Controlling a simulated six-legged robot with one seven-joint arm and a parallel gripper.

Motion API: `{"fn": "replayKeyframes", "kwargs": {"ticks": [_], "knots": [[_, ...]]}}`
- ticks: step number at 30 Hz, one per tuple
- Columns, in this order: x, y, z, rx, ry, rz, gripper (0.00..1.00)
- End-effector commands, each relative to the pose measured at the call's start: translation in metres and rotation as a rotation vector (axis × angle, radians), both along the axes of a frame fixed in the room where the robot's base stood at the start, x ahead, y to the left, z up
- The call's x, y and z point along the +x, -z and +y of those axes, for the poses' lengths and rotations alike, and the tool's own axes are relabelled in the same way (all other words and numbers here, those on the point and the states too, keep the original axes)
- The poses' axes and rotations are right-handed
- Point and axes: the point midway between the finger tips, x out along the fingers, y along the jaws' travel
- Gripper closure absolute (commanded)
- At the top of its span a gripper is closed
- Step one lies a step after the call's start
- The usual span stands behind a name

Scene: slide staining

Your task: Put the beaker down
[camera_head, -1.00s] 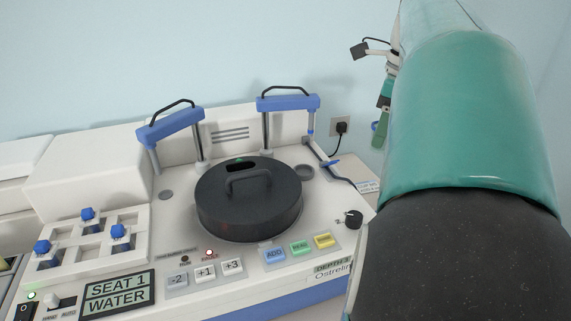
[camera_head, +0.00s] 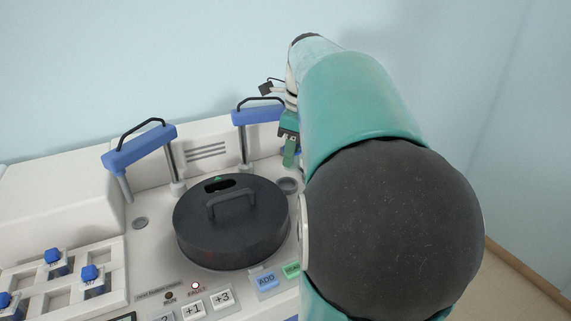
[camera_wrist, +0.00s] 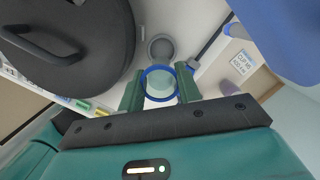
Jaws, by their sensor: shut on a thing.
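The beaker (camera_wrist: 160,84) is clear with a blue rim, seen from above in the wrist view. My gripper (camera_wrist: 161,88) is shut on it, with one green finger on each side. Just beyond the beaker in that view is a round grey recess (camera_wrist: 160,46) in the white machine top; the beaker appears beside it, and I cannot tell its height above the surface. In the head view my gripper (camera_head: 289,150) hangs behind the black lid, above and close to the recess (camera_head: 288,185). The beaker is not clearly visible there.
The round black lid (camera_head: 231,222) with a handle stands left of the gripper. Blue clamps with black handles (camera_head: 140,147) (camera_head: 258,112) rise at the back of the machine. A labelled card (camera_wrist: 240,61) and a dark rod (camera_wrist: 208,47) lie right of the recess in the wrist view.

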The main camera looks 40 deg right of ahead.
Motion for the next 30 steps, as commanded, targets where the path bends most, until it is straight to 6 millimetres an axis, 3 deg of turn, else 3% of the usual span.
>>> {"fn": "replayKeyframes", "kwargs": {"ticks": [5,12,30], "knots": [[0.010,0.011,0.003,0.001,0.000,0.000,0.88],[0.014,0.043,0.003,0.001,0.002,0.001,0.88],[0.016,0.054,0.004,0.001,0.001,0.001,0.88]]}}
